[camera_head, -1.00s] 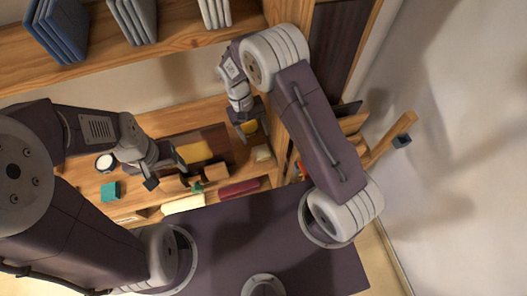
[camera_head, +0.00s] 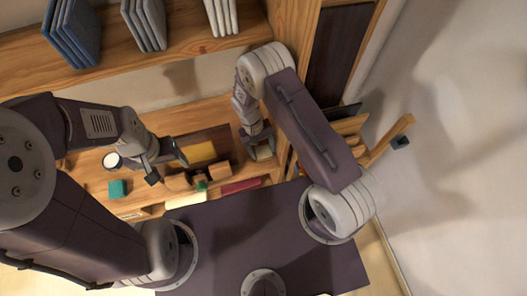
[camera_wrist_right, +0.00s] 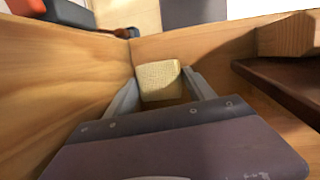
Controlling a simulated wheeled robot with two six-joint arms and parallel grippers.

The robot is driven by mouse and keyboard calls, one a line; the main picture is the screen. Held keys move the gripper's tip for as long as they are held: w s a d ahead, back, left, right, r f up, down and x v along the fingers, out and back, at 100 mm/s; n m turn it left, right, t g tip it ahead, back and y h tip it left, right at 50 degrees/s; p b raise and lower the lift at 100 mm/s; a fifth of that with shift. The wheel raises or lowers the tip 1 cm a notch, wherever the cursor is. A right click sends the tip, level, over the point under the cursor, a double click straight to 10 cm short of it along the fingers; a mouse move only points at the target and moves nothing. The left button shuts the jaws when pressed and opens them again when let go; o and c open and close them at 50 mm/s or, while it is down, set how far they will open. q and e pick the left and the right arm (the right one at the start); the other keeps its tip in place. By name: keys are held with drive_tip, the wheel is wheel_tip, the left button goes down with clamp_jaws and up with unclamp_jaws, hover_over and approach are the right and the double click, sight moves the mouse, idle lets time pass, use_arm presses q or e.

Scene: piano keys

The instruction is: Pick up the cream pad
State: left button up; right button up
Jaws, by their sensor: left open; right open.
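The cream pad (camera_wrist_right: 160,80) is a small block with a woven texture on the wooden surface, close to a wooden side wall. In the right wrist view it lies between the fingers of my open right gripper (camera_wrist_right: 157,84). In the head view the pad (camera_head: 264,152) shows partly behind my right gripper (camera_head: 258,143). I cannot tell whether the fingers touch it. My left gripper (camera_head: 167,165) is open and empty over the left part of the desk.
A wooden side panel (camera_head: 291,50) stands close beside my right gripper. A teal block (camera_head: 118,188), a white round container (camera_head: 111,161), a dark red roll (camera_head: 240,186) and a cream roll (camera_head: 185,200) lie on the desk. Folders stand on the shelf above.

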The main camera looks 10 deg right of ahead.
sight(266, 155)
drive_tip(key=c, duration=1)
drive_tip(key=shift+o, duration=0.2)
drive_tip(key=shift+r, duration=0.15)
drive_tip(key=shift+r+p, duration=0.3)
drive_tip(key=shift+p, duration=0.05)
drive_tip(key=r+p, duration=0.2)
drive_tip(key=r, duration=0.1)
drive_tip(key=shift+s+r+p, duration=0.15)
drive_tip(key=shift+s+p, duration=0.15)
drive_tip(key=shift+s, duration=0.05)
drive_tip(key=s, duration=0.4)
drive_tip(key=s+a+p, duration=0.1)
drive_tip(key=s, duration=0.4)
drive_tip(key=s+p, duration=0.1)
drive_tip(key=s, duration=0.4)
drive_tip(key=shift+a+f, duration=0.15)
drive_tip(key=shift+f, duration=0.15)
drive_tip(key=s+p, duration=0.3)
drive_tip(key=shift+s+a, duration=0.15)
drive_tip(key=shift+a, duration=0.05)
